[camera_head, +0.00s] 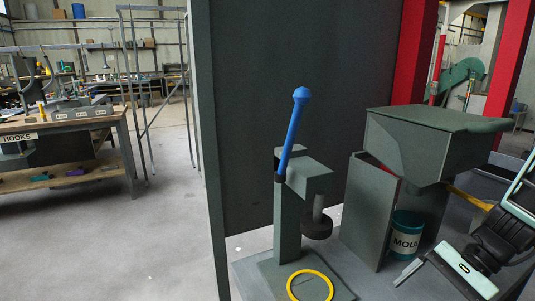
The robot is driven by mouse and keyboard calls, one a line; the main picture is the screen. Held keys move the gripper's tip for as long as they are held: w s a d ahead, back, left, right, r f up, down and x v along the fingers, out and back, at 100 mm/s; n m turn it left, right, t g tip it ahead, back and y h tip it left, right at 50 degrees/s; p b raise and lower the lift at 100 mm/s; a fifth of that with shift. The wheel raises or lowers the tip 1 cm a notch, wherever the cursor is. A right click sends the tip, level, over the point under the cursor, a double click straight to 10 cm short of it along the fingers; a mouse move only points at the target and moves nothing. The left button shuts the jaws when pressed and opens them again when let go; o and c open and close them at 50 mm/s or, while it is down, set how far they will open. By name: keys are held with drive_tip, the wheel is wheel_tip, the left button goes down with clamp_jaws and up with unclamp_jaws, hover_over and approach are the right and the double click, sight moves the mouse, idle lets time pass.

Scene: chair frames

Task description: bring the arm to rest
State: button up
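My arm (505,235) comes in at the right edge, with a pale-framed link above a dark joint. Its end, my gripper (465,265), is low at the lower right, right of the labelled bucket and in front of the grey machine. It has a pale panel on a dark body.
A grey press with a raised blue lever (292,135) stands at centre, a yellow ring (310,286) on its base. A grey machine (430,140) and a bucket marked "MOUL" (405,235) stand right. A bench (70,135) is far left; the floor between is clear.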

drive_tip(key=n+h, duration=0.1)
drive_tip(key=s+n+h, duration=0.1)
drive_tip(key=n+g+h, duration=0.1)
drive_tip(key=shift+s+r+n, duration=0.15)
drive_tip(key=shift+r+n, duration=0.15)
drive_tip(key=n+h, duration=0.1)
drive_tip(key=r+n+h, duration=0.1)
drive_tip(key=n, duration=0.1)
drive_tip(key=n+t+h, duration=0.1)
drive_tip(key=shift+w+d+r+h, duration=0.25)
drive_tip(key=shift+d+r+h, duration=0.05)
drive_tip(key=shift+r+h, duration=0.1)
wheel_tip(320, 180, up, 4)
drive_tip(key=w+a+n+t+h, duration=0.1)
drive_tip(key=w+n+t+h, duration=0.15)
drive_tip(key=n, duration=0.25)
drive_tip(key=s+a+r+n+g+p, duration=0.1)
drive_tip(key=s+a+r+n+p, duration=0.2)
drive_tip(key=a, duration=0.6)
drive_tip(key=s+a+r+n+p, duration=0.4)
drive_tip(key=s+a+r+n, duration=0.1)
drive_tip(key=s+a, duration=0.4)
drive_tip(key=shift+s+a+r+g+y+p, duration=0.2)
drive_tip(key=shift+s+r+g+y+p, duration=0.2)
drive_tip(key=shift+r, duration=0.45)
